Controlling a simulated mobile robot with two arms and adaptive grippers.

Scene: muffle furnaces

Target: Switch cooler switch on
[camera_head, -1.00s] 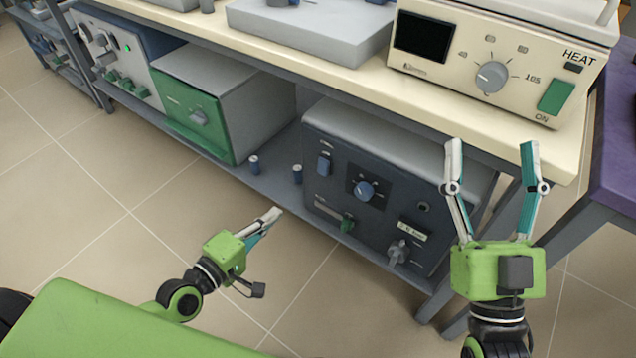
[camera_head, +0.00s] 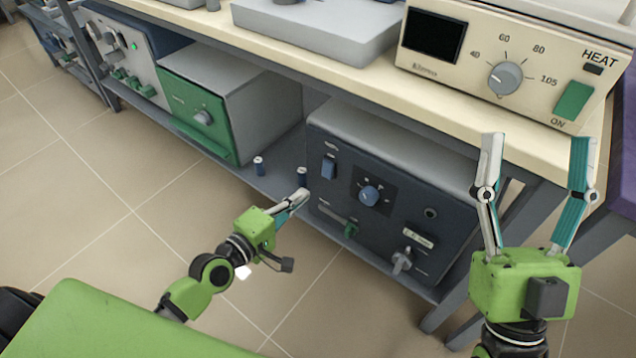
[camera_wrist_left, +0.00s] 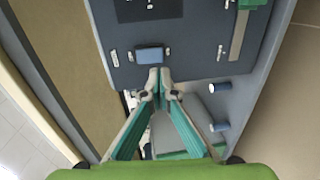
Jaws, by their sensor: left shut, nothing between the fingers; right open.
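A dark blue box-shaped unit (camera_head: 395,228) stands on the lower shelf under the bench. Its front has a blue rocker switch (camera_head: 329,168) at the upper left, a round blue knob (camera_head: 369,195) and a green lever (camera_head: 350,230). No label reading "cooler" is legible. My left gripper (camera_head: 302,192) is shut and empty, its tips left of and below the switch in the head view. In the left wrist view, the switch (camera_wrist_left: 150,54) lies just beyond the closed fingertips (camera_wrist_left: 159,74), with contact unclear. My right gripper (camera_head: 537,140) is open and empty at the right.
Two small blue cylinders (camera_head: 302,176) (camera_head: 259,166) stand on the lower shelf near my left gripper. A green-fronted box (camera_head: 200,115) is farther left. A cream heater unit (camera_head: 500,65) sits on the benchtop (camera_head: 290,62). The floor in front is clear.

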